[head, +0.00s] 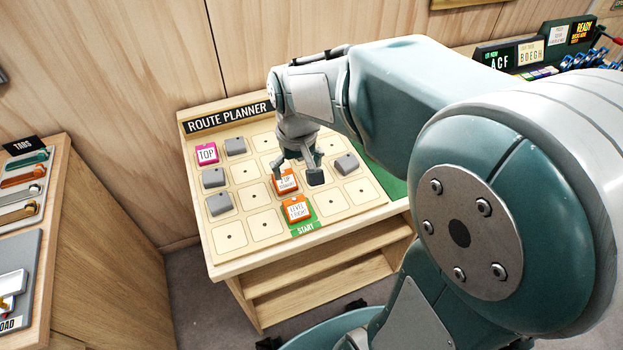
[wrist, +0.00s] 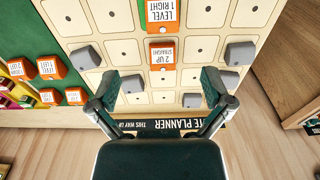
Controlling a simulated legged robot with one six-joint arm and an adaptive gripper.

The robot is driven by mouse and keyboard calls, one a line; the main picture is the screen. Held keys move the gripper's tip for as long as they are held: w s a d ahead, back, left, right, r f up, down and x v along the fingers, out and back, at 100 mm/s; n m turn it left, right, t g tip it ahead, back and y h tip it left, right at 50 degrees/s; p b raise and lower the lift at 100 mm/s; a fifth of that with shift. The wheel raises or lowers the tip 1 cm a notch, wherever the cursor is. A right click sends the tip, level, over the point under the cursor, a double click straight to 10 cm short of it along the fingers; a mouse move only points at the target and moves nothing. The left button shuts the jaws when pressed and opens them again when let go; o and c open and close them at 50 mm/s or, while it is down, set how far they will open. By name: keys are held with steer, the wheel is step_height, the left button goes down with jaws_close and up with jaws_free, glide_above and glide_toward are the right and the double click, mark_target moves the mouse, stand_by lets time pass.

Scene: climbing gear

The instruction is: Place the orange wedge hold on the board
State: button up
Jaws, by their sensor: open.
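An orange wedge hold marked "2 UP STRAIGHT" (head: 285,182) sits on the Route Planner board (head: 235,232); it also shows in the wrist view (wrist: 161,53). A second orange hold, marked "LEVEL 1 RIGHT" (head: 296,209), sits just below it, above the green START mark; it shows at the top of the wrist view (wrist: 164,12). My gripper (head: 298,180) is over the board around the upper orange hold in the head view. In the wrist view my gripper (wrist: 160,88) has its fingers wide apart with nothing between them. It partly covers the upper hold in the head view.
Several grey holds, one of them at right (head: 346,163), and a pink TOP hold (head: 207,154) sit on the board. More orange holds (wrist: 50,66) lie on green beside the board in the wrist view. A wooden tab cabinet (head: 105,230) stands at left. Several board squares are bare.

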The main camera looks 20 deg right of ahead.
steer(key=s+r+t, duration=0.4)
steer(key=s+r, duration=0.3)
steer(key=s, duration=0.6)
steer(key=shift+r+t, duration=0.4)
